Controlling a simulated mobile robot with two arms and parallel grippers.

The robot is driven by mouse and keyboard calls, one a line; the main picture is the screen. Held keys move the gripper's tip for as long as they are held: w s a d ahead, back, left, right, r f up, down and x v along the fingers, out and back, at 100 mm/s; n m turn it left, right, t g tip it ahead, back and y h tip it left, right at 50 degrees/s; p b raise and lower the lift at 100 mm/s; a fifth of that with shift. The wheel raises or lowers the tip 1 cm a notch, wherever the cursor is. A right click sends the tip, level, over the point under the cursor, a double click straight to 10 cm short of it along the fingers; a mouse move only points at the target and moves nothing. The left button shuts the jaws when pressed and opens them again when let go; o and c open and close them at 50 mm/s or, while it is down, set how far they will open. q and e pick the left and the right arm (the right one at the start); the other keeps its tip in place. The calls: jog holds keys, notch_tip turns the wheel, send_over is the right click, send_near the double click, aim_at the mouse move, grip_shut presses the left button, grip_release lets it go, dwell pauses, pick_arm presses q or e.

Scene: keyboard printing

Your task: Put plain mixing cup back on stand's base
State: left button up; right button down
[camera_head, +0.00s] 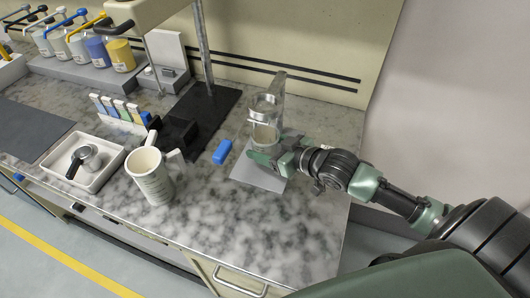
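A pale plain cup (264,133) is at the right of the counter, under the clear cylinder of a small metal stand. The stand's upright (278,88) rises behind it, and its flat grey base plate (262,180) lies on the counter. My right gripper (272,152) reaches in from the right and is at the cup, low down, with a green finger across its front. The fingers hide the cup's lower part. I cannot tell whether they press on it or whether the cup touches the plate. My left gripper is not in view.
A white handled cup with dark markings (150,180) stands near the front edge. A blue block (222,152) lies left of the plate. A white tray (112,165), a black stand base (215,112) and several pump bottles are further left. The front right counter is clear.

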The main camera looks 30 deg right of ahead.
notch_tip(320, 180, down, 3)
jog(key=shift+r+p, duration=0.1)
jog(key=shift+p, duration=0.2)
jog(key=shift+f, duration=0.4)
jog(key=shift+f, duration=0.1)
jog(key=shift+c, duration=1.3)
grip_release()
jog(key=v, duration=1)
jog(key=shift+v, duration=1)
